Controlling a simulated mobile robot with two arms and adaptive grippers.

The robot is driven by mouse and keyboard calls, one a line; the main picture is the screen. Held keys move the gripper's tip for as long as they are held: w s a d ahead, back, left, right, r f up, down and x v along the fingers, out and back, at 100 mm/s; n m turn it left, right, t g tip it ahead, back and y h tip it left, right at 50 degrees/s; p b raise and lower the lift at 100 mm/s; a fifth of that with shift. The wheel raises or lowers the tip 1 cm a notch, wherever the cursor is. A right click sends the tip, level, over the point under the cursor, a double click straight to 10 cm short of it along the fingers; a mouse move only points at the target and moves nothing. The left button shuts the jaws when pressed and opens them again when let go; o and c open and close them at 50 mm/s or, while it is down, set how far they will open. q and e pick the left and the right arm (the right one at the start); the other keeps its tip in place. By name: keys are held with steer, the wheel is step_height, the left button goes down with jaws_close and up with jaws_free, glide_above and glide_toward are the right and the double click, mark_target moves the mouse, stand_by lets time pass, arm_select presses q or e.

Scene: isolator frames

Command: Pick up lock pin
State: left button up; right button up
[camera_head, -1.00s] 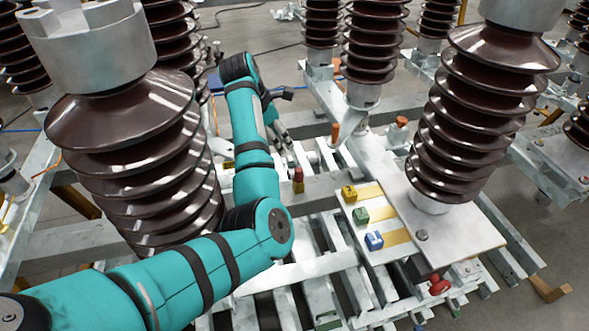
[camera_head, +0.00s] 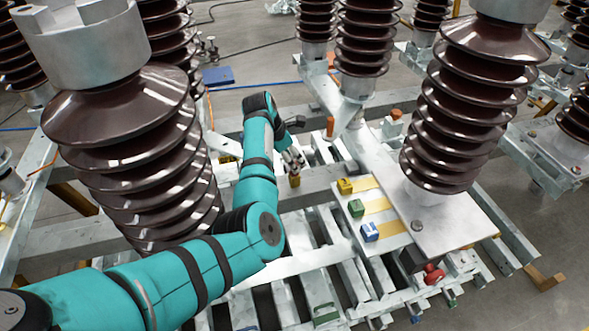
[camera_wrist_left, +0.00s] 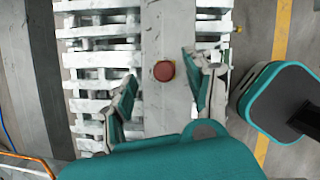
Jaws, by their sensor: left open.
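The lock pin appears to be the short brass-coloured pin with a red top (camera_head: 294,180), standing on a grey metal beam left of the coloured blocks. In the left wrist view its round red top (camera_wrist_left: 164,71) shows from above, between the fingers. My left gripper (camera_head: 293,158) is open and over the pin in the head view, hiding its upper part. In the left wrist view the two fingers (camera_wrist_left: 159,72) stand on either side of the red top, with a gap on both sides. My right gripper is not in view.
A large brown ribbed insulator (camera_head: 130,165) stands left of my arm, and another (camera_head: 465,110) stands at right on a metal plate (camera_head: 440,225). Yellow (camera_head: 345,186), green (camera_head: 356,208) and blue (camera_head: 370,232) blocks sit right of the pin. An orange pin (camera_head: 330,127) stands behind.

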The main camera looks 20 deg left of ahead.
arm_select(q)
steer(key=x, duration=0.2)
steer(key=shift+s+d+f, duration=0.1)
steer(key=shift+s+f, duration=0.1)
steer(key=shift+f, duration=0.25)
steer(key=shift+w+d+f, duration=0.15)
steer(key=shift+w+f, duration=0.05)
steer(key=shift+f, duration=0.25)
jaws_close()
step_height(320, 180, up, 10)
steer(key=shift+r, duration=0.1)
step_height(320, 180, up, 6)
steer(key=p, duration=0.8)
stand_by(0.4)
